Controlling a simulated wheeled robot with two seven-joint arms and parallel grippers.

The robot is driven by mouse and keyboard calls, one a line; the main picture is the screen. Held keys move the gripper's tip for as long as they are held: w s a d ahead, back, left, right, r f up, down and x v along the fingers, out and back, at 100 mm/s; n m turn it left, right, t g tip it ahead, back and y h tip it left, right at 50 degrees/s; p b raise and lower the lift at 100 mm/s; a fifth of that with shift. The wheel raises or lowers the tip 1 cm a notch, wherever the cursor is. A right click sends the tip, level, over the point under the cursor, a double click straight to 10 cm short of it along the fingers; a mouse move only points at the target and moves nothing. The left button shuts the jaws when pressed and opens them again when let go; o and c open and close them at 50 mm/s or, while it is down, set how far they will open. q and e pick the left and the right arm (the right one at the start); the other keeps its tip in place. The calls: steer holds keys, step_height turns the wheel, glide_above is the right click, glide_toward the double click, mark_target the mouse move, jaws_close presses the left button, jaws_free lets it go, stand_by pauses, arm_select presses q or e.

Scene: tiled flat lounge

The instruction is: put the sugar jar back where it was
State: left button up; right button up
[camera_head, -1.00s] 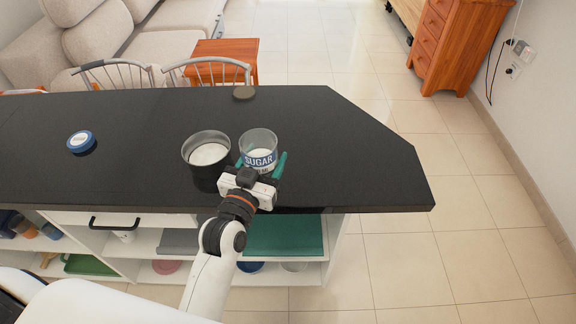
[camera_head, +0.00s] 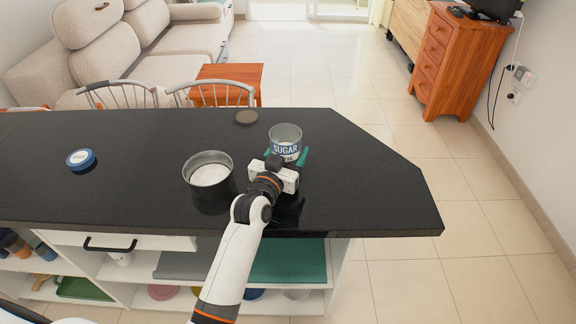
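The sugar jar (camera_head: 285,139) is a clear open glass with a blue "SUGAR" label, upright over the right part of the black counter. My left gripper (camera_head: 288,158) has its teal fingers on both sides of the jar's lower part and is shut on it. The gripper hides part of the jar's base, so I cannot tell whether it touches the counter. A dark open canister (camera_head: 211,194) with white contents stands to the left of the jar, apart from it. My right gripper is not in view.
The black counter (camera_head: 372,195) is clear to the right of the jar. A blue-rimmed lid (camera_head: 81,159) lies at the left, and a grey-brown disc (camera_head: 246,116) lies near the far edge. Chairs (camera_head: 215,92) stand behind the counter.

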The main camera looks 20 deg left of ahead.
arm_select(q)
steer(key=shift+f, duration=1.95)
steer(key=o, duration=1.2)
steer(key=shift+f, duration=0.2)
steer(key=shift+r, duration=0.1)
steer(key=s, duration=0.4)
steer(key=s+a, duration=0.1)
steer(key=s, duration=0.3)
steer(key=s+b, duration=0.1)
steer(key=s, duration=0.3)
steer(key=shift+a+r, duration=0.1)
steer(key=shift+a, duration=0.05)
